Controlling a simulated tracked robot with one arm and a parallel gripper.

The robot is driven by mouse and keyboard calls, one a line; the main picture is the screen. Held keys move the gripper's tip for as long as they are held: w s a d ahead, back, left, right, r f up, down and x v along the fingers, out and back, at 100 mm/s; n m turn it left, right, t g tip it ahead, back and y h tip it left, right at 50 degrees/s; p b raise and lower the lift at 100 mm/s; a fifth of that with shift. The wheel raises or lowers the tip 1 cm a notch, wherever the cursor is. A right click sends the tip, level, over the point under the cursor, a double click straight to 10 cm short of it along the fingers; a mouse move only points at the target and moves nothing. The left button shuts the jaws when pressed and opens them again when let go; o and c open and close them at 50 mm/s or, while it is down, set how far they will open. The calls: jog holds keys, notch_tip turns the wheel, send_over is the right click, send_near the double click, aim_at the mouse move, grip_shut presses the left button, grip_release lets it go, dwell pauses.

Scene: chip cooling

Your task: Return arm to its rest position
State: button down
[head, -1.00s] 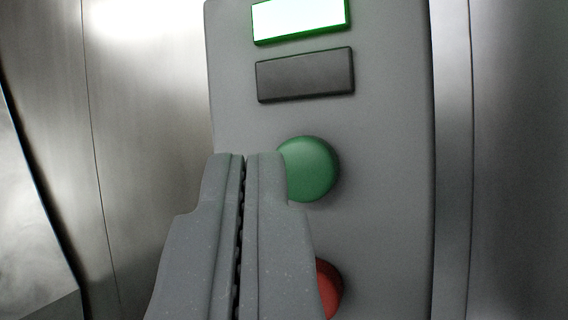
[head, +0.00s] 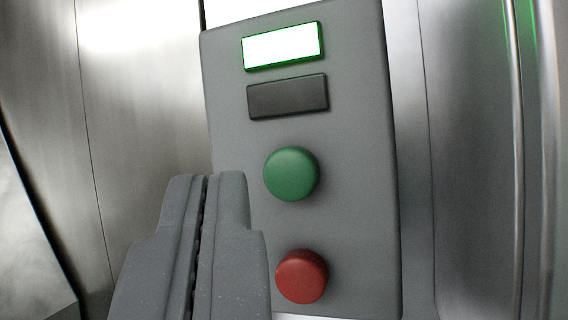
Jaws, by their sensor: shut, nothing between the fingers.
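My gripper (head: 204,178) is shut and empty, at the lower left of the head view. It is in front of a grey control panel (head: 358,150). On the panel are a round green button (head: 291,174) and a round red button (head: 301,276) below it. Both buttons are in full view, to the right of the fingers, and the fingertips appear apart from them. Above the buttons, the upper rectangular light (head: 282,46) glows white with a green edge. The rectangle below it (head: 287,96) is dark. The fingers hide part of the panel's lower left edge.
Brushed metal walls stand to the left (head: 140,110) and right (head: 470,170) of the panel. A pale, smoky-looking pane (head: 28,250) is at the lower left. No loose objects show near the gripper.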

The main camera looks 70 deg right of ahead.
jog(key=w+a+r+n+t+y+b, duration=0.1)
jog(key=w+a+n+t+y+b, duration=0.2)
jog(key=a, duration=0.6)
jog(key=a+r+n+t+y+b, duration=0.1)
jog(key=a+n+t+y+b, duration=0.1)
jog(key=a+y, duration=0.5)
jog(key=w+a+n+t+y+b, duration=0.2)
jog(key=a+b, duration=0.1)
jog(key=a, duration=0.8)
jog(key=s+a+f+n+g+y+b, duration=0.1)
jog(key=s+a+f+n+y+b, duration=0.1)
jog(key=s+a, duration=0.6)
jog(key=s+a+f+n+g+y+b, duration=0.2)
jog(key=s+a+y+b, duration=0.3)
jog(key=s+a, duration=0.3)
jog(key=shift+s+a+f+n+y, duration=0.15)
jog(key=shift+a+f+n+y, duration=0.2)
jog(key=shift+a+n+y, duration=0.6)
jog(key=shift+a, duration=0.1)
